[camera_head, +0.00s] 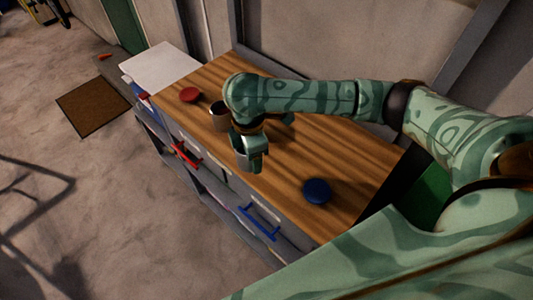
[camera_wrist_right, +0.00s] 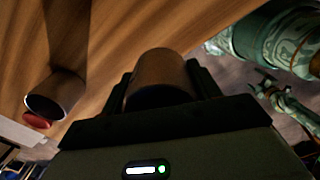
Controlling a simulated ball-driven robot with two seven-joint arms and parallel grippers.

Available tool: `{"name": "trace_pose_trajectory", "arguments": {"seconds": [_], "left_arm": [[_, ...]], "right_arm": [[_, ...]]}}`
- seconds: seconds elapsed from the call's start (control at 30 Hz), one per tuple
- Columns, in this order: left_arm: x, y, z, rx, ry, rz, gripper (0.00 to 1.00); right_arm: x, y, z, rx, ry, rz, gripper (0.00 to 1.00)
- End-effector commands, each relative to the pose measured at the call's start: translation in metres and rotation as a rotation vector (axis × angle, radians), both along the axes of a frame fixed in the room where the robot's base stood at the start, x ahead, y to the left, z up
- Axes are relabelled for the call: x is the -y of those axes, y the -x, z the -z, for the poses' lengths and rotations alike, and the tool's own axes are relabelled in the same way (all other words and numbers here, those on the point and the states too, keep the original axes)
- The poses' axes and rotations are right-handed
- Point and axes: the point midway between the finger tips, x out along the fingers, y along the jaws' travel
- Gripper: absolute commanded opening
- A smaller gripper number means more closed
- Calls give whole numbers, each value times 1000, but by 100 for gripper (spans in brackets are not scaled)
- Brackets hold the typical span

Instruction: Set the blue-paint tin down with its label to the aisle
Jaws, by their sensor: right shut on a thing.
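My right gripper (camera_head: 252,158) is shut on a plain grey-brown tin (camera_head: 240,152) near the front edge of the wooden bench top. The tin also shows between the fingers in the right wrist view (camera_wrist_right: 158,80). I see no label or blue paint on its visible side, and I cannot tell whether its base touches the wood. A second, similar tin (camera_head: 218,117) stands just behind to the left; it also shows in the wrist view (camera_wrist_right: 58,97).
On the bench (camera_head: 275,188) lie a red disc (camera_head: 189,94) at the left and a blue disc (camera_head: 317,191) at the right. Red (camera_head: 185,154) and blue (camera_head: 258,224) handles stick out from the front. The wood between gripper and blue disc is clear. Open floor (camera_head: 90,190) lies left.

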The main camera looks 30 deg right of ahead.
Motion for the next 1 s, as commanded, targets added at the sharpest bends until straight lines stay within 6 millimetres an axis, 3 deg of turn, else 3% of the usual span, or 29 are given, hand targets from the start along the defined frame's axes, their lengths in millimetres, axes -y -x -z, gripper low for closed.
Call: {"name": "trace_pose_trajectory", "arguments": {"seconds": [0.3, 0.6, 0.8, 1.0], "left_arm": [[0, -1, 0, 1, -1, 1, 83], [0, 0, 0, -1, 0, 1, 83], [-1, 1, 0, -2, -1, 1, 83], [-1, 2, 1, -3, -1, 1, 83]], "right_arm": [[-28, -50, -26, 4, -1, -813, 35], [-54, -85, -54, 4, -1, -1567, 35], [-66, -96, -66, 3, 0, -1894, 35], [-63, -97, -66, 2, -1, -2004, 35]]}}
